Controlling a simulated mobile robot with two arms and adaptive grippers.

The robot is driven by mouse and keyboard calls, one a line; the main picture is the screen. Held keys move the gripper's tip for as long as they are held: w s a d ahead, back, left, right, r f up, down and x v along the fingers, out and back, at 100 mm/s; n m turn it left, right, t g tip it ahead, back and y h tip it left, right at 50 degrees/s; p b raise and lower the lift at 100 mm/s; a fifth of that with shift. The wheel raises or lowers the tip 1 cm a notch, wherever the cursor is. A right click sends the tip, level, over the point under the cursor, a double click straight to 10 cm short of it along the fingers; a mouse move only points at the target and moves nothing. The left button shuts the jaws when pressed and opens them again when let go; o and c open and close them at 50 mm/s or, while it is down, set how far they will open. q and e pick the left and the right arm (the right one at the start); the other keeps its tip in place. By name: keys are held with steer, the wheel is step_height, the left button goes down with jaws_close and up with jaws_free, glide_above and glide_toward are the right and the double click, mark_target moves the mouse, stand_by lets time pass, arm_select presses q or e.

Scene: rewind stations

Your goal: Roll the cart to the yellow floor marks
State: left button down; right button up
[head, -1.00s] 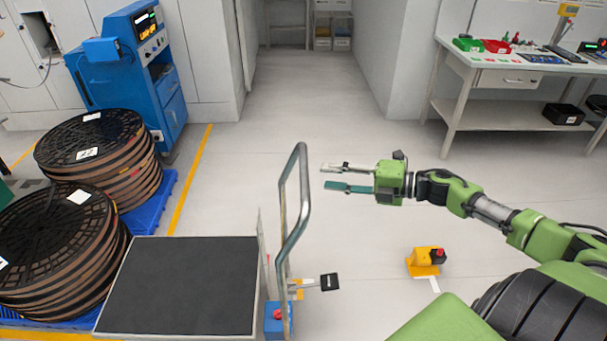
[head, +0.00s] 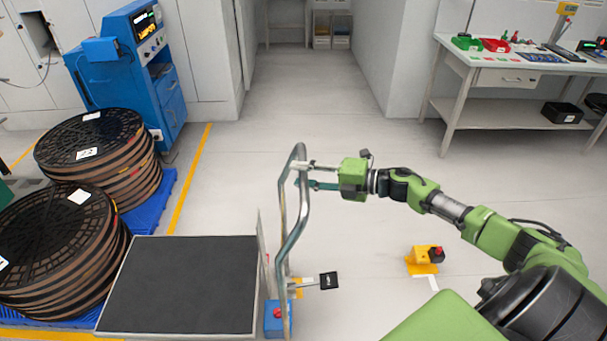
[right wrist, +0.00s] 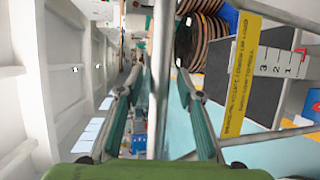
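The cart has a flat deck with a black mat (head: 180,285) and a bent grey tube handle (head: 303,215) upright at its right end. My right gripper (head: 303,175) is at the upper part of the handle, its fingers reaching it from the right. In the right wrist view the handle tube (right wrist: 161,75) stands between the two teal-padded fingers, which are apart, with gaps at both sides. A yellow line (head: 190,180) runs along the floor left of the cart; I cannot tell whether it is one of the task's marks. My left gripper is not in view.
Stacks of black reels (head: 95,150) on blue pallets stand left of the cart, near a blue machine (head: 130,65). A yellow device (head: 424,260) sits on the floor to the right. A workbench (head: 490,75) stands at the back right. The floor beyond the cart is clear.

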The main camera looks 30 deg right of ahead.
jaws_close()
steer(key=shift+s+d+f, duration=0.15)
steer(key=shift+d, duration=0.3)
steer(key=shift+s+d, duration=0.15)
steer(key=shift+s, duration=0.05)
jaws_free()
steer(key=shift+d, duration=0.15)
steer(key=v, duration=1.2)
